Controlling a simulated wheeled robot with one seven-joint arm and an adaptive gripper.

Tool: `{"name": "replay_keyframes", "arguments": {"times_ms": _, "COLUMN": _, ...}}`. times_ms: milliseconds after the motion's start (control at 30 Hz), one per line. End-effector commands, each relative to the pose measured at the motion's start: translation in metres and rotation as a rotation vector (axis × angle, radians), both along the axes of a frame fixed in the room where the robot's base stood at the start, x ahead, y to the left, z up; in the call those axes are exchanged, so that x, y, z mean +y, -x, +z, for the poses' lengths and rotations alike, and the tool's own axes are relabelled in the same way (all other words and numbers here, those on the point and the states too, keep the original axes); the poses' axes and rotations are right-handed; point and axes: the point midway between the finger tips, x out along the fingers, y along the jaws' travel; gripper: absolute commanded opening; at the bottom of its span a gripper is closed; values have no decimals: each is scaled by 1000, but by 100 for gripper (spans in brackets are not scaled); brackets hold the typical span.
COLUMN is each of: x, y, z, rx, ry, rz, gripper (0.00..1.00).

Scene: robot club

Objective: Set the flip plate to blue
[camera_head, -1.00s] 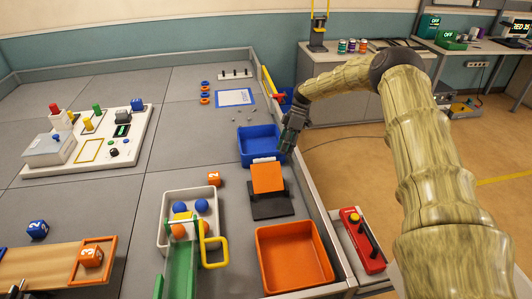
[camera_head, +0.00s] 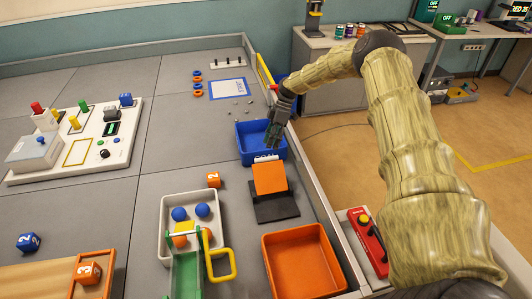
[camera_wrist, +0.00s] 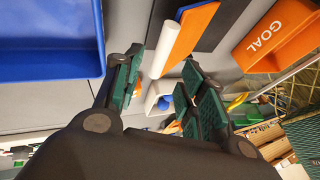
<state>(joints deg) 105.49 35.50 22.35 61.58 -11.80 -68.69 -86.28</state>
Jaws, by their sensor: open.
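The flip plate (camera_head: 270,178) shows an orange face and stands tilted on a dark base (camera_head: 276,208), right of the middle of the table. A white bar (camera_head: 265,159) runs along its far top edge. My gripper (camera_head: 273,138) is above the near part of the blue bin, just beyond the plate. Its green-padded fingers (camera_wrist: 155,90) are apart, with nothing held between them.
A blue bin (camera_head: 243,130) lies just behind the plate, and an orange bin (camera_head: 328,262) in front of it. The table's raised right edge (camera_head: 318,205) runs close by.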

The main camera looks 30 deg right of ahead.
Motion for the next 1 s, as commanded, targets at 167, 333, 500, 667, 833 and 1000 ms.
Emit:
{"name": "replay_keyframes", "arguments": {"times_ms": 167, "x": 15, "y": 7, "z": -23, "rx": 2, "ry": -2, "rz": 3, "gripper": 41}}
{"name": "replay_keyframes", "arguments": {"times_ms": 333, "x": 25, "y": 11, "z": -41, "rx": 1, "ry": 0, "rz": 3, "gripper": 41}}
{"name": "replay_keyframes", "arguments": {"times_ms": 500, "x": 31, "y": 13, "z": -52, "rx": 1, "ry": -1, "rz": 4, "gripper": 41}}
{"name": "replay_keyframes", "arguments": {"times_ms": 667, "x": 33, "y": 13, "z": -54, "rx": 0, "ry": -1, "rz": 5, "gripper": 41}}
{"name": "replay_keyframes", "arguments": {"times_ms": 833, "x": 33, "y": 13, "z": -54, "rx": -1, "ry": 0, "rz": 4, "gripper": 41}}
{"name": "replay_keyframes", "arguments": {"times_ms": 1000, "x": 33, "y": 13, "z": -54, "rx": -1, "ry": 0, "rz": 4, "gripper": 12}}
